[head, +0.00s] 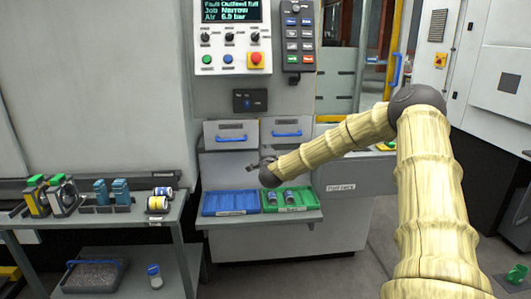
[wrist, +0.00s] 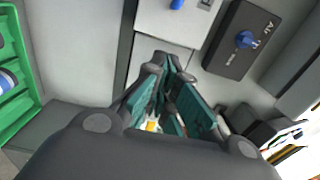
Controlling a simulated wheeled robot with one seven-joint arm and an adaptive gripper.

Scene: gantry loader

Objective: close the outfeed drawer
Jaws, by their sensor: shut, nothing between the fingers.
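Two pale grey drawer fronts with blue bar handles sit side by side in the machine below the control panel in the head view: a left drawer (head: 217,130) and a right drawer (head: 272,125). Their labels are too small to read, so I cannot tell which is the outfeed drawer. The left front sits lower and looks further out than the right. My gripper (head: 251,168) is shut and empty, just below the drawer fronts and above the trays. In the wrist view my gripper (wrist: 167,65) points toward a pale front (wrist: 178,22) with a blue handle at the top edge.
A blue tray (head: 208,212) and a green tray (head: 316,205) holding small cylinders lie on the ledge below. A side table (head: 130,219) at left bears several parts. A dark box with a blue knob (wrist: 245,40) is beside the pale front. The control panel (head: 232,40) is above.

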